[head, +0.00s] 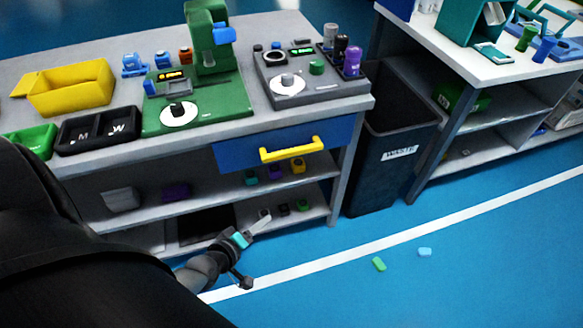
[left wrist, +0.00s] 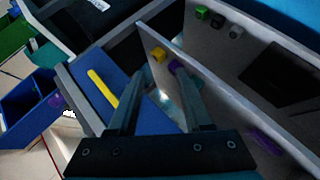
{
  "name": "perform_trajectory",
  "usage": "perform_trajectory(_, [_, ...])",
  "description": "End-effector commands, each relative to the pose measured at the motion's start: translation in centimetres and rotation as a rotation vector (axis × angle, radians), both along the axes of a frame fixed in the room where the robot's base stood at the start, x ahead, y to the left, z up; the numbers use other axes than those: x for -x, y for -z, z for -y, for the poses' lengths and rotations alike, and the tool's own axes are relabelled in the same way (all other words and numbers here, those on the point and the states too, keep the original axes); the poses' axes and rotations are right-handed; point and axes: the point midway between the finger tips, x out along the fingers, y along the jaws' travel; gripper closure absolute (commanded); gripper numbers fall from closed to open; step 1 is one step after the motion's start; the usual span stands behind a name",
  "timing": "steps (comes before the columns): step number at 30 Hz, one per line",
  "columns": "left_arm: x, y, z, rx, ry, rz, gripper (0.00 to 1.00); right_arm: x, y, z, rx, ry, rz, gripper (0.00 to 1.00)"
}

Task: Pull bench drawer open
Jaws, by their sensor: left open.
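The bench drawer (head: 235,152) has a blue front and a yellow bar handle (head: 292,150). It sits under the right part of the grey bench top and looks shut. My left gripper (head: 254,240) is low in front of the bench, below the drawer and apart from its handle. In the left wrist view my left gripper (left wrist: 160,85) has its two fingers spread with nothing held between them. There the yellow handle (left wrist: 103,90) shows to the left of the fingers, on the blue drawer front (left wrist: 85,82). My right gripper is not in view.
A dark waste bin (head: 393,150) stands right of the bench (head: 210,138). Shelves (head: 205,205) under the drawer hold several small parts. A green press (head: 207,45) and a yellow box (head: 70,88) stand on top.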

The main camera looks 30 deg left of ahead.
Motion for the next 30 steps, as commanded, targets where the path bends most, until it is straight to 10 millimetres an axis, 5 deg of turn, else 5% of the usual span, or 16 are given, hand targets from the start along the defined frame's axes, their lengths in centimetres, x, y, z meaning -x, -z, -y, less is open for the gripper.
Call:
perform_trajectory(1, [-1.4,-0.4,-0.6,0.077,-0.048,0.077,0.5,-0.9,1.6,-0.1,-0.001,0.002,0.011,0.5])
perform_trajectory(6, [-4.6,-5.2,-1.7,0.346,-0.172,0.281,0.5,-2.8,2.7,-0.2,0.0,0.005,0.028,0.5])
perform_trajectory(12, [-5.9,-8.6,-2.0,0.539,-0.229,0.396,0.5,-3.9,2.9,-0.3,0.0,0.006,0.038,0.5])
perform_trajectory(20, [-7.5,-9.3,-2.2,0.579,-0.241,0.42,0.5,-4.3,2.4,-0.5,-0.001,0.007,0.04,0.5])
perform_trajectory(30, [-12.4,-8.5,-2.4,0.577,-0.239,0.42,0.5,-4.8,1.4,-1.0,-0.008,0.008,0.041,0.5])
